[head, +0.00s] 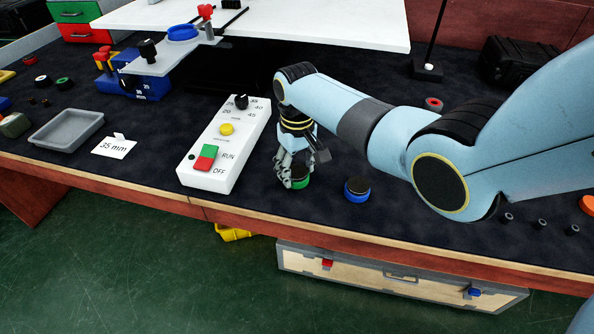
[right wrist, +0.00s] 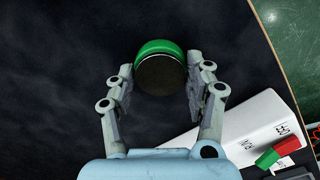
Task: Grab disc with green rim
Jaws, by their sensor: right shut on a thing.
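The disc with the green rim (head: 300,182) lies on the dark bench top, right of the white control box, partly hidden by my right gripper (head: 293,176) in the head view. In the right wrist view the disc (right wrist: 160,66) has a dark top and a green rim, and sits between the fingertips. My right gripper (right wrist: 159,82) is shut on the disc, one finger at each side. My left gripper is not in view.
A blue-rimmed disc (head: 357,189) stands close to the right. The white control box (head: 225,145) is close on the left; it also shows in the wrist view (right wrist: 262,128). The bench's front edge (head: 330,232) is near. A grey tray (head: 67,130) lies far left.

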